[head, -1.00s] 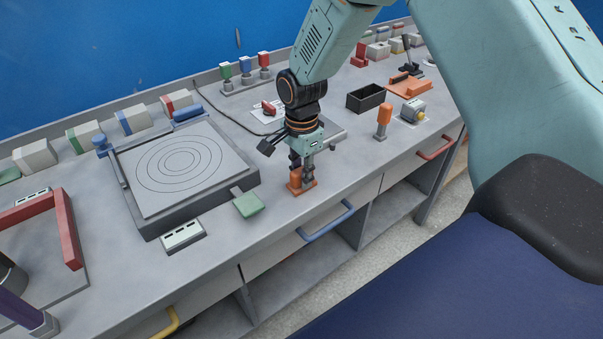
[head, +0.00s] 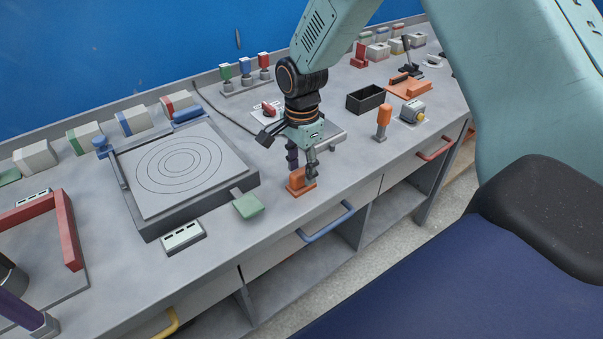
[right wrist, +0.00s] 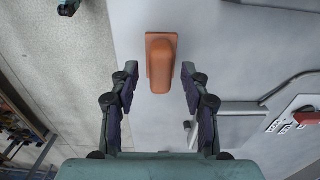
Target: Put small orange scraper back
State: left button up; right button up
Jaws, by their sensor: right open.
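The small orange scraper (head: 300,182), a flat plate with a raised block-like grip, rests on the grey bench near its front edge. It also shows in the right wrist view (right wrist: 161,62), ahead of the fingers and centred between them. My right gripper (head: 302,170) is open and empty just above and behind the scraper. In the right wrist view my right gripper (right wrist: 160,72) has its two fingers spread, with a gap on each side of the scraper.
A grey plate with rings (head: 180,162) and a green paddle (head: 248,205) lie to the left. An upright orange handle (head: 384,120), a dark open box (head: 366,99) and a grey device (head: 413,110) stand to the right. Drawer handles, one blue (head: 326,222), jut from the bench front.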

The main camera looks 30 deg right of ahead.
aim_at(301, 171)
notch_tip(301, 171, up, 10)
jog(key=shift+f+p, duration=0.15)
jog(key=shift+p, duration=0.25)
